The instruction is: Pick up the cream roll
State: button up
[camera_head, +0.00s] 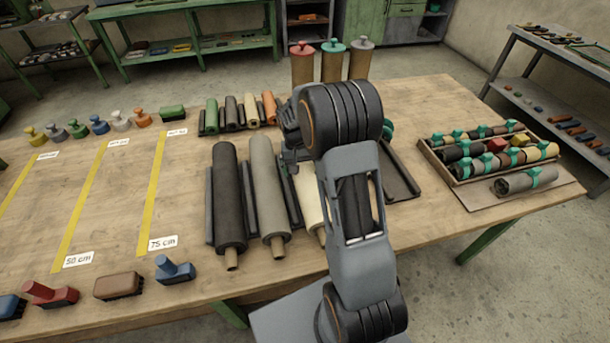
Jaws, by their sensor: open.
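A large cream roll (309,197) lies on the wooden table beside a grey roll, mostly hidden behind my arm. Only its left side and near end show. A smaller cream roll (251,112) lies in the row of short rolls farther back. My gripper (289,163) shows partly at the left of my arm, over the far end of the large rolls. It is open, and no roll shows in it. My arm hides much of it, so its height above the cream roll cannot be told.
A black roll (228,199) and a grey roll (267,191) lie left of the large cream roll, with dark rails between them. Three upright capped rolls (332,65) stand behind my arm. A wooden tray (457,176) of banded rolls is at right. The left table has yellow strips.

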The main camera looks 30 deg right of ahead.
jog(key=shift+s+f, duration=0.1)
jog(key=shift+f, duration=0.25)
jog(key=c, duration=1.5)
jog(key=shift+r, duration=0.15)
